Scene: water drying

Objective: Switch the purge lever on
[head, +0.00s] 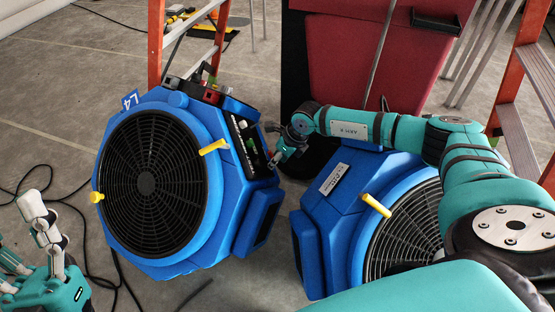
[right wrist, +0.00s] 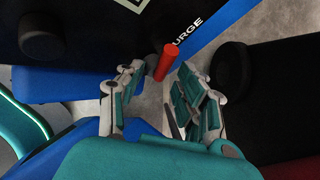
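In the head view my right gripper (head: 284,152) is at the right side of the blue machine marked L4 (head: 254,136), where the lever is too small to make out clearly. My left gripper (head: 16,230) is open and empty at the lower left.
A second blue machine (head: 325,200) stands right of the first, under my right arm. An orange ladder (head: 156,45) and a dark red panel (head: 340,50) stand behind. Black cables (head: 75,215) lie on the grey floor at left.

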